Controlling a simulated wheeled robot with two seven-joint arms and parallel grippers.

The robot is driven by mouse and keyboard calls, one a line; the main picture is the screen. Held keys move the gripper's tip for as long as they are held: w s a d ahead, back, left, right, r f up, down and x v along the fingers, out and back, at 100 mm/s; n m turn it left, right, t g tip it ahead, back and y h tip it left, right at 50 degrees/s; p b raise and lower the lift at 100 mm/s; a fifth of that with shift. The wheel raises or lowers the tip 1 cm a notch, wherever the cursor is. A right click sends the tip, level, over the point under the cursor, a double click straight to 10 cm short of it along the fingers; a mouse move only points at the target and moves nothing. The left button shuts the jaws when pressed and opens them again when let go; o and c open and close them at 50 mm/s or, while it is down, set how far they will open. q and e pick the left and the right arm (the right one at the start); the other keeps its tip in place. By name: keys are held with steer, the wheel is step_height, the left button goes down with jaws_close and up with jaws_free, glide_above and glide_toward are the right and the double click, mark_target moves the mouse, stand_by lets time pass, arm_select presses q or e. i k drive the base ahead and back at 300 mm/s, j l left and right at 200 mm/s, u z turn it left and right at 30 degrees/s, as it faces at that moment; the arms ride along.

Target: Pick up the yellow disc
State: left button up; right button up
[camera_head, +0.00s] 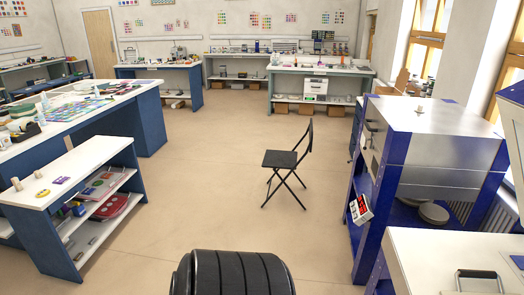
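A small flat yellow piece (43,193), which looks like the yellow disc, lies on the white top of a low blue-sided shelf unit (92,158) at the left. Beside it on the same top are a small purple piece (61,180) and two small beige pieces (17,184). They are too small to make out in detail. Neither of my grippers is in view.
A black folding chair (284,160) stands mid-floor. A blue-framed metal kiln (440,135) stands at the right, with a pale box-like unit nearer. A cluttered blue workbench (150,112) is behind the shelf unit. The floor (210,170) between is open.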

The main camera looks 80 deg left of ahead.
mark_target(41, 193)
steer(key=u, duration=4.1)
steer(key=i+l, duration=0.15)
steer(key=i, duration=0.3)
steer(key=i+l, duration=0.1)
steer(key=i, duration=0.4)
